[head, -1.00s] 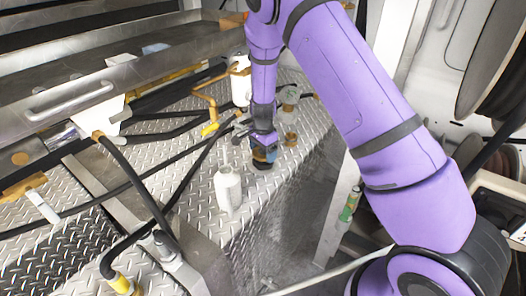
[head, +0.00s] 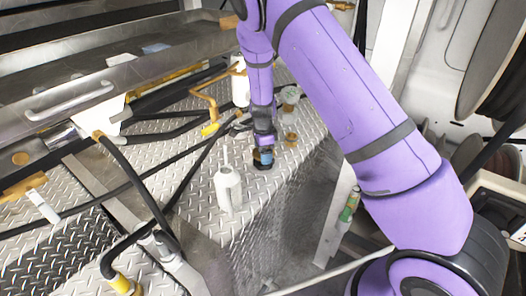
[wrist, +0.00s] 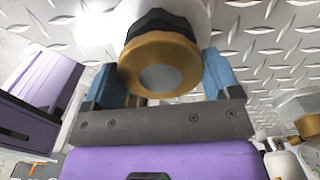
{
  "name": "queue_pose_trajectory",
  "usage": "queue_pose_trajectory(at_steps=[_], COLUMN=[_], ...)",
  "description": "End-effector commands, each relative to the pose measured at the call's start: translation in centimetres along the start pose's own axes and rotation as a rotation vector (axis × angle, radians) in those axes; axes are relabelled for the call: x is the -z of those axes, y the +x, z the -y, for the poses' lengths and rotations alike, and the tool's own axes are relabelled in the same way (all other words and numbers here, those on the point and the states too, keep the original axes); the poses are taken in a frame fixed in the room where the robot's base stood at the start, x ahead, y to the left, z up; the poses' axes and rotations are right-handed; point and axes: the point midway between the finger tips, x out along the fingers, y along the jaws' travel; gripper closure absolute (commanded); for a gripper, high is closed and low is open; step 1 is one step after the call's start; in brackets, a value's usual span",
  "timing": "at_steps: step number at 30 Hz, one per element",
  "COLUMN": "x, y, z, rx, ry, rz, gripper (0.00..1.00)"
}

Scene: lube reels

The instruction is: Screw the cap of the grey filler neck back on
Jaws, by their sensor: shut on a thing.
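My gripper (head: 263,158) points down over the diamond-plate deck. In the wrist view its blue fingers (wrist: 160,82) are shut on a round cap (wrist: 175,52) with a gold-brown rim, a grey centre and a black ridged part. A pale grey-white cylinder with a thin upright stem (head: 228,190) stands to the left and nearer in the head view, apart from the gripper. A pale, blurred body (wrist: 95,25) shows behind the cap in the wrist view; I cannot tell whether the cap touches it. I cannot tell for sure which fitting is the grey filler neck.
A greyish fitting (head: 289,95) and a brass-coloured one (head: 290,138) stand close right of my gripper. A white cylinder (head: 240,85) and an orange-brown pipe (head: 207,103) stand behind. Black hoses (head: 135,180) cross the deck at left.

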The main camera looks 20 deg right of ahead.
Motion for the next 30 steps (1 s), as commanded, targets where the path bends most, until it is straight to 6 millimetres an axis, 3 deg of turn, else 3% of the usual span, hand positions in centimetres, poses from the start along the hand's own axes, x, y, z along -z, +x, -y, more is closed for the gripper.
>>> queue_pose_trajectory(at_steps=[12, 23, 30], x=[0.04, 0.05, 0.02], y=[0.04, 0.06, 0.11], z=[0.11, 0.11, 0.09], rx=[0.001, 0.000, 0.000], ry=[0.421, 0.455, 0.589], rz=[-0.002, -0.001, -0.002], gripper=[0.43, 0.43, 0.43])
